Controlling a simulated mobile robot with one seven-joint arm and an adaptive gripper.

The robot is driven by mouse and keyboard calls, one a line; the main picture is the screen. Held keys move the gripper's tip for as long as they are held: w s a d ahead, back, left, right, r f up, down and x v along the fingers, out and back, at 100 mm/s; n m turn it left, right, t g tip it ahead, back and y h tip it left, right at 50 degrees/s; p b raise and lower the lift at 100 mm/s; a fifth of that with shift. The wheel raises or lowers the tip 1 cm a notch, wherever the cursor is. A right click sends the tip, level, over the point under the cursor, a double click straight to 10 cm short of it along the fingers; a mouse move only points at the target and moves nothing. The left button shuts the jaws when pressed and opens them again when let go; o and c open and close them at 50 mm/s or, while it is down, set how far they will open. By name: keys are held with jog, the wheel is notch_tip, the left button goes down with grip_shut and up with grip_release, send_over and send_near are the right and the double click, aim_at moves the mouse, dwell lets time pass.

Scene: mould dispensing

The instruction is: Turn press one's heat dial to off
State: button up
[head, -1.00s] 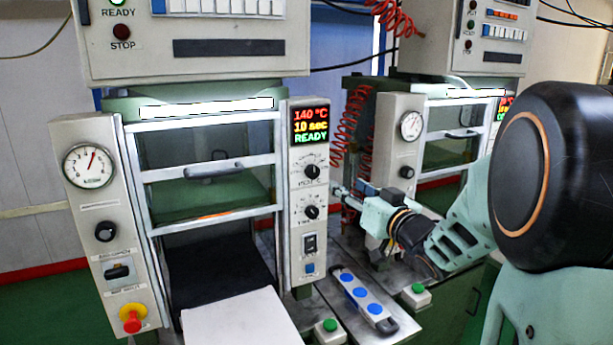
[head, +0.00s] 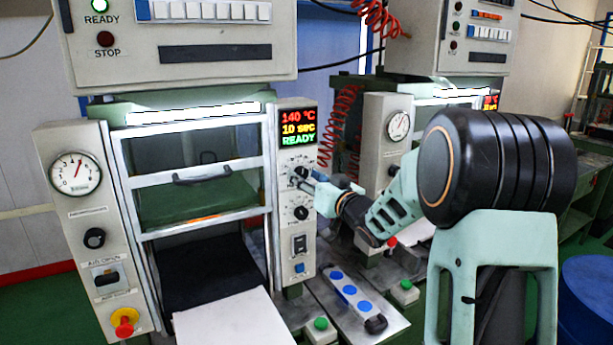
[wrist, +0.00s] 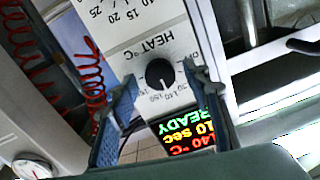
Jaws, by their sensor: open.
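Press one's heat dial (head: 299,172) is the upper black knob on the panel right of the press window, under the display (head: 298,129) reading 140 °C, 10 sec, READY. In the wrist view the heat dial (wrist: 159,71), with a white pointer mark, appears upside down below the word HEAT °C; its pointer is toward the numbers near 140–150. My gripper (head: 307,180) is at the panel in front of the dial. In the wrist view my open gripper (wrist: 160,80) has one finger on each side of the dial; I cannot tell whether either touches it.
A second black dial (head: 300,212) sits just below, then a switch (head: 299,243) and a blue button (head: 299,267). Press one's door handle (head: 202,175) is to the left. Red coiled hoses (head: 341,125) hang behind, right of the panel.

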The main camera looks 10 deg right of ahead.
jog(key=c, duration=1.2)
jog(key=shift+o, duration=0.2)
jog(key=shift+f+n+b, duration=0.1)
jog(key=shift+n+b, duration=0.2)
jog(key=shift+b, duration=0.2)
jog(key=n+b, duration=0.2)
jog(key=b, duration=0.1)
jog(key=shift+f+n+b, duration=0.15)
jog(key=shift+n+b, duration=0.15)
jog(key=shift+b, duration=0.05)
jog(key=n+b, duration=0.5)
jog(key=shift+a, duration=0.1)
jog(key=n+b, duration=0.4)
jog(key=n, duration=0.1)
jog(key=shift+n+b, duration=0.3)
jog(key=shift+b, duration=0.05)
jog(key=shift+r+n+h+b, duration=0.2)
jog(key=shift+n+b, duration=0.45)
jog(key=shift+n, duration=0.25)
jog(key=shift+r+n+h+b, duration=0.1)
jog(key=shift+n+h+b, duration=0.1)
jog(key=shift+n+b, duration=0.55)
jog(key=shift+n, duration=0.35)
